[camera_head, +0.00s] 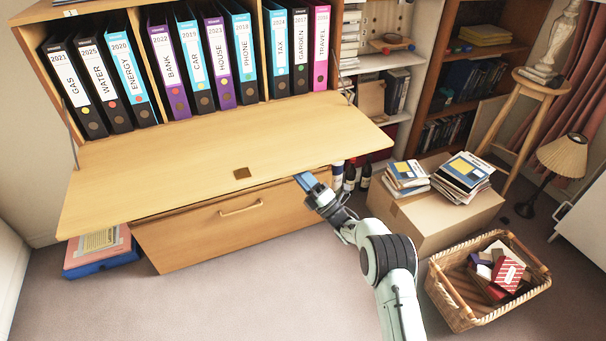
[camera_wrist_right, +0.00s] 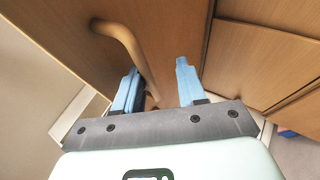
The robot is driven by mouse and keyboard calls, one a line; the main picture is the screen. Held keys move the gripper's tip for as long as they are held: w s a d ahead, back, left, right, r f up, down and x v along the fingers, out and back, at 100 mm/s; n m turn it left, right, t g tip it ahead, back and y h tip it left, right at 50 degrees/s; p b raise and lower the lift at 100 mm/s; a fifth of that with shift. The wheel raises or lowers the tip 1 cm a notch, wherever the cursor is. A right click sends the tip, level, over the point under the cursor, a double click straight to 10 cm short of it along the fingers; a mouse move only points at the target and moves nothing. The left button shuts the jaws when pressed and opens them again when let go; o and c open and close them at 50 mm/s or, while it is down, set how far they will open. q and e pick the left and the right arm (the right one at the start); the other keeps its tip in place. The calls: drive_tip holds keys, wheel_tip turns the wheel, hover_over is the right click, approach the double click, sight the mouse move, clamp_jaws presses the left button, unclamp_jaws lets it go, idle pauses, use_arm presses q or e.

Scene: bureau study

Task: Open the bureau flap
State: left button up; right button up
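The bureau flap (camera_head: 190,165) is a pale wooden board. It is folded down and lies about level in front of the binder compartments, with a stay at its left side. My right gripper (camera_head: 306,181) is by the front edge of the flap, right of the middle. In the right wrist view its two blue fingers (camera_wrist_right: 158,88) are apart, with nothing clamped between them. A curved handle (camera_wrist_right: 128,45) shows beside and behind the left finger; contact cannot be told. My left gripper is not in view.
A drawer (camera_head: 225,230) with a bar handle (camera_head: 241,207) is below the flap. Binders (camera_head: 165,70) stand in the bureau. Bottles (camera_head: 350,177), a cardboard box (camera_head: 425,220) with books and a wicker basket (camera_head: 462,307) are at the right. Carpet (camera_head: 250,295) in front is clear.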

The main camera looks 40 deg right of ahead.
drive_tip(key=shift+a+f, duration=0.1)
drive_tip(key=shift+f, duration=0.1)
idle(0.4)
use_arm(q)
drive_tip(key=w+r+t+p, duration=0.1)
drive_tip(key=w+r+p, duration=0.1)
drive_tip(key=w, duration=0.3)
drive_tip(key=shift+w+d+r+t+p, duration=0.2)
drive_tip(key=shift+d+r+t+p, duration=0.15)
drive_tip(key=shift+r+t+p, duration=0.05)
use_arm(e)
drive_tip(key=v, duration=1.3)
drive_tip(key=shift+s, duration=0.25)
drive_tip(key=shift+r, duration=0.15)
